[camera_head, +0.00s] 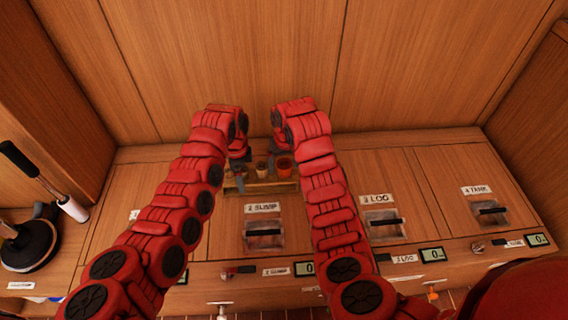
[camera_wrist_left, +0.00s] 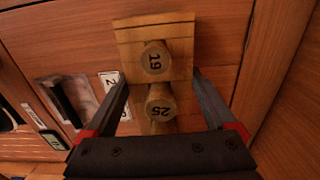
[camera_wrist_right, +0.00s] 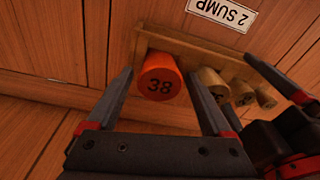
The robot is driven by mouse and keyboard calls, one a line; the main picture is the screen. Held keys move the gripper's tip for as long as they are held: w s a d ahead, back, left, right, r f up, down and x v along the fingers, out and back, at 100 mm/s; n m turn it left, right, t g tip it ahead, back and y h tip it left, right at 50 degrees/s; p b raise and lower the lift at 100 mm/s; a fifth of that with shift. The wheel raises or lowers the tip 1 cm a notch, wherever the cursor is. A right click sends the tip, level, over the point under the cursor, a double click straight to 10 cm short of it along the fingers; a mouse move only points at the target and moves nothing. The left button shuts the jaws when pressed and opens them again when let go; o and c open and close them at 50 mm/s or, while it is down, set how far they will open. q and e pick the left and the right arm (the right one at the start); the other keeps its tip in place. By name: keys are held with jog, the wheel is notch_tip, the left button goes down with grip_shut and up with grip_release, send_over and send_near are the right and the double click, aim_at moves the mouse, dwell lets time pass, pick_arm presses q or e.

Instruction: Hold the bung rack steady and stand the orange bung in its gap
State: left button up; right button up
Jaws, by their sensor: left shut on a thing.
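The wooden bung rack (camera_head: 262,187) stands on the counter behind the sump panel; its plank also shows in the left wrist view (camera_wrist_left: 128,48) and the right wrist view (camera_wrist_right: 185,45). My left gripper (camera_wrist_left: 160,85) is shut on the rack at its left end, beside plain bungs marked 19 (camera_wrist_left: 155,58) and 25 (camera_wrist_left: 160,103). The orange bung (camera_wrist_right: 160,78), marked 38, is upright at the rack's right end; it also shows in the head view (camera_head: 284,167). My right gripper (camera_wrist_right: 160,75) has its fingers apart on either side of it, with slim gaps. The bung's foot is hidden.
Labelled panels lie in front: sump (camera_head: 263,235), log (camera_head: 384,225) and tank (camera_head: 489,213). A wooden wall (camera_head: 300,60) rises close behind the rack. My two grippers are close together.

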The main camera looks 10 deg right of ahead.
jog(key=shift+o, duration=0.8)
jog(key=shift+r, duration=0.1)
jog(key=shift+r, duration=3.4)
pick_arm(q)
jog(key=o, duration=1.3)
